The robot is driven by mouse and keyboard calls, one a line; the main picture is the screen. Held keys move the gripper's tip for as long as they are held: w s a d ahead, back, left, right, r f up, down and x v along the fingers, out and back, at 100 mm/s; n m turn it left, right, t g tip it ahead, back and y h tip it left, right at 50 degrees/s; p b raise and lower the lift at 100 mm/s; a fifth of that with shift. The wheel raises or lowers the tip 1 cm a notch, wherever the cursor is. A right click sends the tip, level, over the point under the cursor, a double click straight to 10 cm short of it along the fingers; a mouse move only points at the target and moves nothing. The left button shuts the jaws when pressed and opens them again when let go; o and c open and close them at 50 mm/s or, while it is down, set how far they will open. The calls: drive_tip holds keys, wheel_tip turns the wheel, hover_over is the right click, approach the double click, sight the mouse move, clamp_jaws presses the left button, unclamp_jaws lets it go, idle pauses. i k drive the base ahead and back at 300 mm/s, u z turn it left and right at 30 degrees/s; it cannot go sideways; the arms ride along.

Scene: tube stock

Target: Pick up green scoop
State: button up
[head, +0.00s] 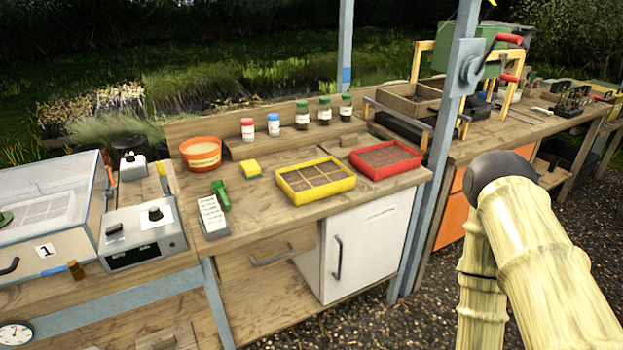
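A small green scoop (220,195) lies on the wooden bench, just behind and right of a white-topped grey block (212,216) and left of the yellow tray (316,183). It is small in the picture, so its exact shape and which end is the handle are hard to tell. Nothing is seen holding it. My pale, ribbed arm shows at the right with a dark joint, well apart from the scoop. My gripper is out of the picture, so its state is not shown.
Near the scoop are a yellow-and-green sponge-like block (250,170) and an orange bucket (201,154). A red tray (386,160) and several capped jars stand farther right and back. A blue-grey post (437,150) rises between the bench and my arm. Bare wood lies in front of the yellow tray.

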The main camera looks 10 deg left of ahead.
sight(218, 187)
drive_tip(key=z, duration=0.75)
drive_tip(key=i, duration=0.95)
drive_tip(key=u, duration=1.95)
